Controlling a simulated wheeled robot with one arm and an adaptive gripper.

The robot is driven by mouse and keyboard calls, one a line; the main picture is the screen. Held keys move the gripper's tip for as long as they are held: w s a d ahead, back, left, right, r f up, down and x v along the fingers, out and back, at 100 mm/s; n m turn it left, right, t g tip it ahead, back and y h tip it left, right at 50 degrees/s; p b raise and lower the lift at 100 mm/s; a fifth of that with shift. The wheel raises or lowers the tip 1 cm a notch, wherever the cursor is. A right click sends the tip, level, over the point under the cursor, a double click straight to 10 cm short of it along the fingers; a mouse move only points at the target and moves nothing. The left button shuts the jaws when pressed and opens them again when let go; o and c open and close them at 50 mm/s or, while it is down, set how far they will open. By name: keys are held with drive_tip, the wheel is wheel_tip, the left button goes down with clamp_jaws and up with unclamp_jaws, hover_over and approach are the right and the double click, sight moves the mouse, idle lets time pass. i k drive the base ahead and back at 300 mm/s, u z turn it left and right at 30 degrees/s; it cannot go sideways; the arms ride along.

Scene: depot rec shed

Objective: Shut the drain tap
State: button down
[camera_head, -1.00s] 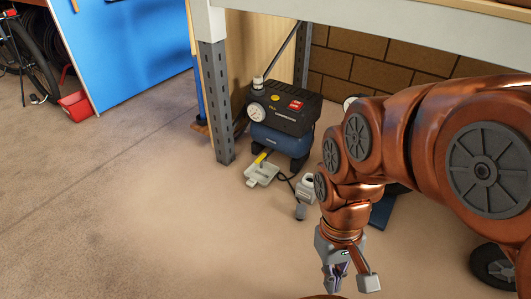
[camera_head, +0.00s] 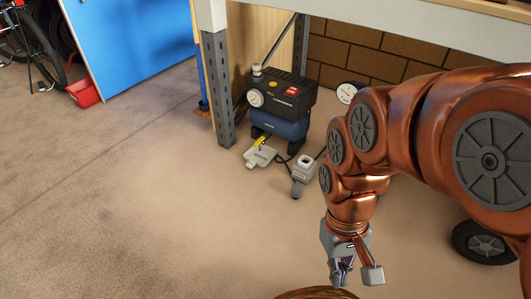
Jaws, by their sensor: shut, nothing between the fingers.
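The drain tap's yellow lever (camera_head: 261,142) shows low at the front of a black and blue compressor (camera_head: 280,105) under the workbench. It looks slanted; its exact turn is too small to tell. A pale grey tray (camera_head: 257,160) lies on the floor just below the tap. My gripper (camera_head: 355,276) is shut and empty, low in front and to the right of the compressor, well apart from the tap. My arm hides part of the space right of the compressor.
A grey bench leg (camera_head: 217,90) stands left of the compressor. A grey fitting with a dark end (camera_head: 298,178) and a cable lie on the floor right of the tray. A round dial (camera_head: 348,92) is behind my arm. A dark wheel (camera_head: 484,243) lies right.

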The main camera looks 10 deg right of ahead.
sight(262, 138)
drive_tip(key=k, duration=0.25)
drive_tip(key=u, duration=0.5)
drive_tip(key=i, duration=1.35)
drive_tip(key=u, duration=0.45)
